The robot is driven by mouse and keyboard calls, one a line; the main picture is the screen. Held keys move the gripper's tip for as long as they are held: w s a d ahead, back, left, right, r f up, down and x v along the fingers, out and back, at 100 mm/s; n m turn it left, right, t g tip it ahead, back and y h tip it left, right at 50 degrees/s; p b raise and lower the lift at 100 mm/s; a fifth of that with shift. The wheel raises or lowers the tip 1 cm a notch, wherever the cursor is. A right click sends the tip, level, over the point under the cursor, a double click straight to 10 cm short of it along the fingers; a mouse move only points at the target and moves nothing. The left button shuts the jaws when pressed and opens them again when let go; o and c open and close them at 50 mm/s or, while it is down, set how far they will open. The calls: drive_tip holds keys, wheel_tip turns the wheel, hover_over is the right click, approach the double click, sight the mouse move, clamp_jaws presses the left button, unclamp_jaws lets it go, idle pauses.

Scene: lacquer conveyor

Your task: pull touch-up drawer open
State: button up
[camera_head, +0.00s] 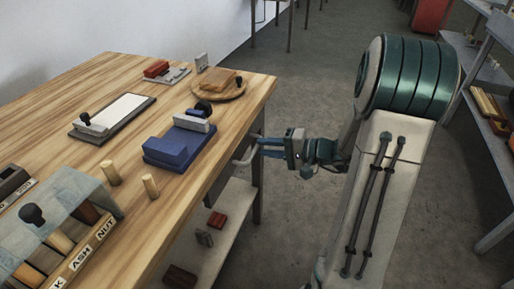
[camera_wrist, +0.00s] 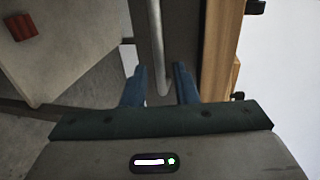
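The drawer (camera_head: 222,182) is set under the right edge of the wooden workbench, with a pale bar handle (camera_head: 247,157) on its front. Its front looks flush with the bench, though the view is steep. My gripper (camera_head: 262,147) is at the handle from the right. In the wrist view the two blue fingers of my gripper (camera_wrist: 160,84) stand apart, with the handle (camera_wrist: 158,50) running down between them. Gaps show on both sides of the bar, so the fingers do not appear closed on it. The drawer front (camera_wrist: 184,35) is a grey panel behind.
The wooden bench top (camera_head: 140,120) holds a blue block tool (camera_head: 180,147), a round board (camera_head: 218,90), a white pad (camera_head: 112,115), wooden pegs and a labelled rack (camera_head: 62,215). A lower shelf (camera_head: 232,207) holds red blocks. Floor (camera_head: 300,215) is open right of the bench.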

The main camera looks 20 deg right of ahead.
sight(257, 146)
drive_tip(key=shift+x, duration=1.7)
